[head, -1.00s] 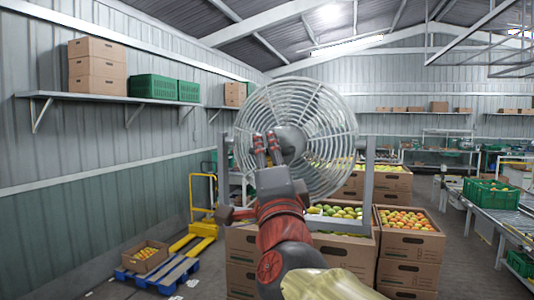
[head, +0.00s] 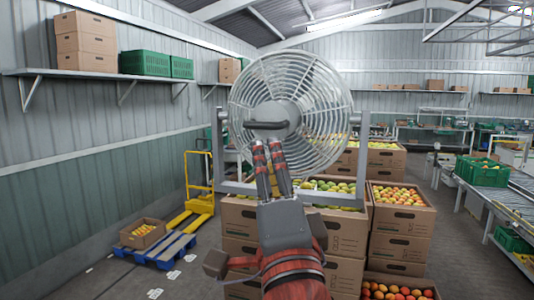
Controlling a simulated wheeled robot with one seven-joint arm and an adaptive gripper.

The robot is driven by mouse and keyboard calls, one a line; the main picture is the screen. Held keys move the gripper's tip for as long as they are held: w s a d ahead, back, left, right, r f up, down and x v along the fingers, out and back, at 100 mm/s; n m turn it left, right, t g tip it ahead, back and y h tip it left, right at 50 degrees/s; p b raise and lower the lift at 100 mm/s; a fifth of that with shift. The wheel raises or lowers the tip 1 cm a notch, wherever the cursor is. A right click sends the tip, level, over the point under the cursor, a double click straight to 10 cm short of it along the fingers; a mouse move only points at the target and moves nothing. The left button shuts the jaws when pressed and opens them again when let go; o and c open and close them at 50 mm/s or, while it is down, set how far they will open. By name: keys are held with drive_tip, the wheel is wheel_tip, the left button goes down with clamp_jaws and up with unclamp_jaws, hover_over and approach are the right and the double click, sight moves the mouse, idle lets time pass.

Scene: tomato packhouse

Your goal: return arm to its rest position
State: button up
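My gripper (head: 266,156) is in the middle of the head view, pointing up and away from me. Its two dark fingers with red bands stand in front of a large round fan (head: 320,115) with a wire guard. The fingertips show just below a dark handle (head: 268,124) at the fan's hub; I cannot tell whether they touch it. A narrow gap shows between the fingers, and no object is visible in it. My red arm runs down to the bottom edge.
Boxes of tomatoes (head: 402,220) stand behind and right of my arm. A yellow pallet truck (head: 197,190) and a blue pallet (head: 155,250) are at left. A conveyor (head: 500,205) with a green crate (head: 483,172) runs along the right.

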idle(0.3)
drive_tip(key=s+a+f+n+g+y, duration=0.1)
drive_tip(key=a+f+n+g+y, duration=0.4)
drive_tip(key=a+f+n+y, duration=0.35)
drive_tip(key=s+a+f+n+g+h, duration=0.1)
drive_tip(key=s+f+n+g, duration=0.2)
drive_tip(key=f, duration=0.4)
drive_tip(key=s+a+f+n+g+h, duration=0.15)
drive_tip(key=f+n+g, duration=0.25)
drive_tip(key=f, duration=0.4)
drive_tip(key=s+d+f+n+g+h, duration=0.1)
drive_tip(key=s+d+f+g+h, duration=0.1)
drive_tip(key=s+d+f, duration=0.4)
drive_tip(key=s+d+f+n+g+h, duration=0.1)
drive_tip(key=d+f+g+h, duration=0.2)
drive_tip(key=d+f, duration=0.65)
drive_tip(key=s+d+f+m+h, duration=0.1)
drive_tip(key=d, duration=0.5)
drive_tip(key=s+d+f+m+h, duration=0.1)
drive_tip(key=d+f+h, duration=0.1)
drive_tip(key=d, duration=0.3)
drive_tip(key=shift+s+d+f+m, duration=0.3)
drive_tip(key=shift+s+d+m, duration=0.05)
drive_tip(key=shift+d, duration=0.05)
